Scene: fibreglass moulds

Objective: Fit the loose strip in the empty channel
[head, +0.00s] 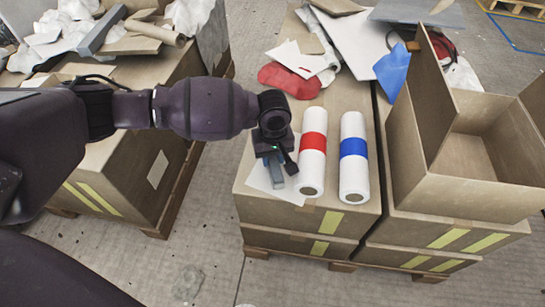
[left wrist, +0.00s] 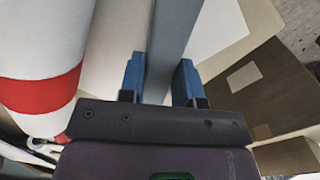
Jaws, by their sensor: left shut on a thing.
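My left gripper (head: 274,158) is over the front left of the middle cardboard box, just left of the red-banded roll. It is shut on a grey strip (head: 278,180), whose end shows below the fingers. In the left wrist view the strip (left wrist: 170,40) runs between the two blue fingertips (left wrist: 160,78) and out of the top of the picture. I cannot tell whether the strip touches the box top. I cannot make out an empty channel in either view. My right gripper is not in view.
An open carton (head: 470,190) is at the right. Scrap piles (head: 130,35) lie at the back left.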

